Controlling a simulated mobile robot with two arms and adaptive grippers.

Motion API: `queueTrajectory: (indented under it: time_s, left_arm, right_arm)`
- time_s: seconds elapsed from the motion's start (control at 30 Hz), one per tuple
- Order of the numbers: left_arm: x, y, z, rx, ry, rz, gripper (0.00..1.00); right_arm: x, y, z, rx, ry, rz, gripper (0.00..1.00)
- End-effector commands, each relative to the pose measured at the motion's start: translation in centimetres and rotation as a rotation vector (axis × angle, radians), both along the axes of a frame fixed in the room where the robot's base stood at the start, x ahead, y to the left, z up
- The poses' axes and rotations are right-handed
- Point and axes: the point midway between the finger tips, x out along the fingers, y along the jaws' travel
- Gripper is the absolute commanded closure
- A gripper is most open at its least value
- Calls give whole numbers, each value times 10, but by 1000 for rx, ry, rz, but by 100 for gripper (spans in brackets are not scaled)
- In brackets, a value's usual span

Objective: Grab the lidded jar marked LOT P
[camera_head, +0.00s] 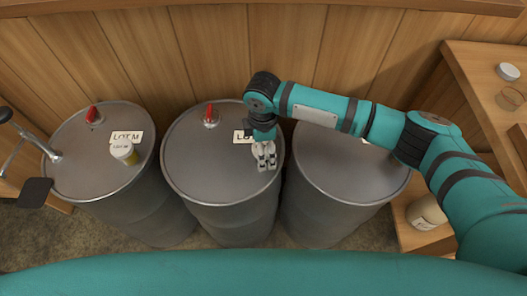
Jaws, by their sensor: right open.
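A small jar with a white lid and amber contents (124,152) stands on the left drum; its small label is too small to read surely. Another pale-lidded jar (426,213) sits low at the right, beside the right drum; its label is unreadable. I cannot make out LOT P on either. My right gripper (266,165) is open, pointing down over the right side of the middle drum's top (205,170). Its fingers hide what lies directly beneath, so I cannot tell whether a jar is there. My left gripper is not in view.
The left drum (85,170) has a card reading LOT M (127,137). The middle drum's card (240,136) is partly hidden. My arm crosses above the right drum (340,170). A wooden table (475,65) at right holds a white lid (508,71) and glass container (509,98).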

Motion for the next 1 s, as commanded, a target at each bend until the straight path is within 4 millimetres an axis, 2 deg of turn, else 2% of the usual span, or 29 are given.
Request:
queueTrajectory:
  time_s: [0.13,0.37,0.47,0.9,1.0]
  left_arm:
    - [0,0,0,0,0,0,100]
    - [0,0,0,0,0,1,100]
    - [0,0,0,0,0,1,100]
    - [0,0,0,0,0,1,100]
    - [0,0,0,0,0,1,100]
  right_arm:
    - [1,0,-14,-1,-1,0,14]
    - [1,0,-16,0,-1,0,14]
    - [1,0,-16,0,-1,0,24]
    - [1,0,-15,0,-2,0,82]
    - [1,0,-15,1,-2,0,82]
